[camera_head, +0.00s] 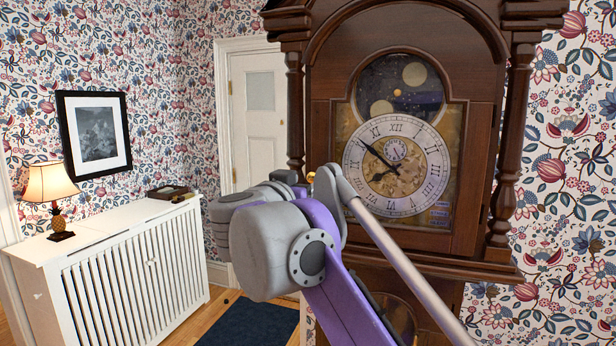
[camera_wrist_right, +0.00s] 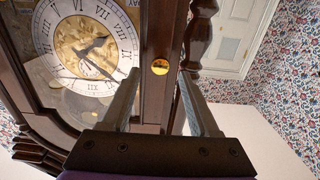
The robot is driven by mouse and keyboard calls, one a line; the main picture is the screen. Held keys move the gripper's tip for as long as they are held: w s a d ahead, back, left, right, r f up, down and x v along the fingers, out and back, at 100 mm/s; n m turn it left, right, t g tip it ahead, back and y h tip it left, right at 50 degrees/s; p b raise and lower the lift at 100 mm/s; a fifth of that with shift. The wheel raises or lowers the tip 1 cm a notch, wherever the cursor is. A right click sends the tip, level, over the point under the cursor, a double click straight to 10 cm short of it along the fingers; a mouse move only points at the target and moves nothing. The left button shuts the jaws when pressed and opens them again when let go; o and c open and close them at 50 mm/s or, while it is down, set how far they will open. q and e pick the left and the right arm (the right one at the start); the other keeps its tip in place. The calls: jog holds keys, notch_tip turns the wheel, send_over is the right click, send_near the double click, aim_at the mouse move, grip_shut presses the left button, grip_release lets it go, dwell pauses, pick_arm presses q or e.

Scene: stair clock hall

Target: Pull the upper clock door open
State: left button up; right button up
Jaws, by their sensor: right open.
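The upper clock door (camera_head: 333,120) is a dark wooden frame around the round clock dial (camera_head: 396,166). It looks shut in the tall clock's case. A small brass knob (camera_head: 311,176) sits on the door's left edge in the head view, just above my right arm. In the right wrist view the knob (camera_wrist_right: 160,67) shows between and just beyond the two fingertips of my right gripper (camera_wrist_right: 159,76). The gripper is open, its fingers apart on either side of the knob. In the head view my own arm hides most of this gripper. My left gripper is not in view.
A carved column (camera_head: 508,150) stands right of the door, another left of it. A white radiator cover (camera_head: 135,262) with a lamp (camera_head: 52,190) stands at left. A white room door (camera_head: 257,118) is behind. A dark blue rug (camera_head: 248,325) lies on the floor.

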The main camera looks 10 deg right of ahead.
jog(key=shift+x, duration=1.35)
grip_shut()
dwell(0.4)
